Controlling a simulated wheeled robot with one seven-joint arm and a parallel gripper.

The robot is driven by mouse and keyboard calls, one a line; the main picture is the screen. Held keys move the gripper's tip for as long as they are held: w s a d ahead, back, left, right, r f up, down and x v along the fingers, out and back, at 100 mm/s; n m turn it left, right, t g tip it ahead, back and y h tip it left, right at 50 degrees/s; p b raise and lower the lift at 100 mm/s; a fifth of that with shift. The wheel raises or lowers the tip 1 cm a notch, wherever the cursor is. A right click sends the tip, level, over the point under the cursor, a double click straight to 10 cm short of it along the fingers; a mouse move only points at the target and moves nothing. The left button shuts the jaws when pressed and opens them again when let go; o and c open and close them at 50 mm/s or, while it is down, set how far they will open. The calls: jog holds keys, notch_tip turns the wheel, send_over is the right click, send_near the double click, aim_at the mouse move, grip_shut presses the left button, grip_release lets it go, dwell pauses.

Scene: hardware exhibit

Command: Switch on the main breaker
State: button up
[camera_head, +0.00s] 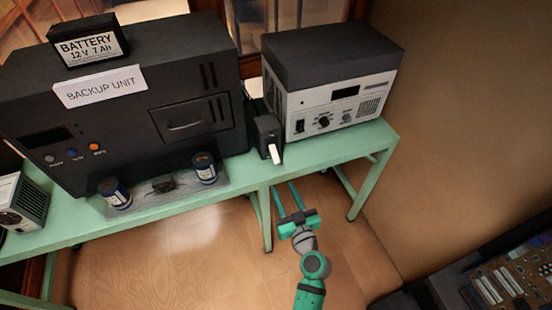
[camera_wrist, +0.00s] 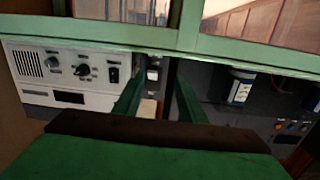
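A small black box with a white lever, which looks like the breaker (camera_head: 265,132), stands on the green table between the large black unit and the white-fronted device. Its white lever (camera_head: 276,154) sticks out from the front and points down toward the table edge. My gripper (camera_head: 285,184) is in front of the table's front edge, below and apart from the lever. Its two green fingers are spread with nothing between them. In the wrist view, which looks upside down, the box (camera_wrist: 153,73) and the pale lever (camera_wrist: 148,107) show between the fingers, nearer the left one.
The green table (camera_head: 235,178) has a front rail and legs near my gripper. The backup unit (camera_head: 125,105) is left, with two blue cans (camera_head: 204,168) (camera_head: 116,193) before it. The white-fronted device (camera_head: 335,105) is right. A circuit board (camera_head: 510,280) lies lower right.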

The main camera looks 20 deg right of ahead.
aim_at(276, 159)
jog(key=shift+n+t+y, duration=0.3)
jog(key=w, duration=0.3)
jog(key=w+d+r, duration=0.1)
jog(key=w, duration=0.3)
jog(key=w+r, duration=0.1)
jog(key=w, duration=0.3)
jog(key=shift+d+r, duration=0.25)
jog(key=shift+d, duration=0.05)
jog(key=shift+w, duration=0.7)
jog(key=shift+w+a, duration=0.2)
jog(key=shift+s, duration=0.1)
jog(key=shift+d, duration=0.1)
grip_shut()
